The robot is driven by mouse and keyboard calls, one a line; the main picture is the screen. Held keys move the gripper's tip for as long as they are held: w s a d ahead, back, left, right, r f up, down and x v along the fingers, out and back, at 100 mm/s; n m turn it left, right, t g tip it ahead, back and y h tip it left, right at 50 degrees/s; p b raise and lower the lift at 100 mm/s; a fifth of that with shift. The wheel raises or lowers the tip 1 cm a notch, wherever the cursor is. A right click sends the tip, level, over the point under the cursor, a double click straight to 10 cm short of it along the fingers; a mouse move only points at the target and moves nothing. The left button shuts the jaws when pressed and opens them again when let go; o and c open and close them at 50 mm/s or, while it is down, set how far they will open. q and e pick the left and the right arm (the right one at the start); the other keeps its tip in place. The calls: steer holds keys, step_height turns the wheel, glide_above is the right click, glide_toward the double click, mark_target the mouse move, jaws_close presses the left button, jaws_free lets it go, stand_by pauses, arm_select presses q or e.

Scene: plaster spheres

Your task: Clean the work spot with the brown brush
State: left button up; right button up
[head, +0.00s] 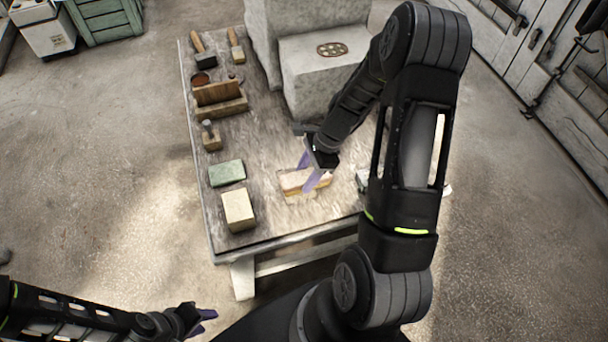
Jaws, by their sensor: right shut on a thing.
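The brown brush (293,181), a brown block with a paler lower part, is low over the front middle of the wooden table (262,150). My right gripper (316,172) reaches down from the right with its purple fingers on either side of the brush, shut on it. A pale patch of table shows around the brush; I cannot tell whether the brush touches it. My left gripper (203,320) is empty, low at the left in front of the table, with its purple fingers apart.
A green block (227,172) and a cream block (239,209) lie left of the brush. Behind them are a peg tool (210,135), a wooden holder (220,100), a brown bowl (201,79) and two handled tools (203,52). A grey stone block (310,75) stands at the back.

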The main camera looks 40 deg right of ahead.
mark_target(290, 179)
stand_by(0.3)
steer(key=shift+w+a+p, duration=0.15)
steer(key=shift+w+a, duration=0.05)
steer(key=shift+a, duration=0.35)
steer(key=shift+w+a+p, duration=0.15)
steer(key=shift+a, duration=0.35)
steer(key=shift+w+a, duration=0.2)
steer(key=shift+a, duration=0.3)
steer(key=shift+w+a, duration=0.15)
steer(key=shift+a, duration=0.35)
steer(key=shift+s+d, duration=0.2)
steer(key=shift+d, duration=0.35)
steer(key=shift+s+d, duration=0.15)
steer(key=shift+d, duration=0.35)
steer(key=shift+s+d, duration=0.2)
steer(key=shift+d, duration=0.3)
steer(key=shift+s+d, duration=0.15)
steer(key=shift+d, duration=0.35)
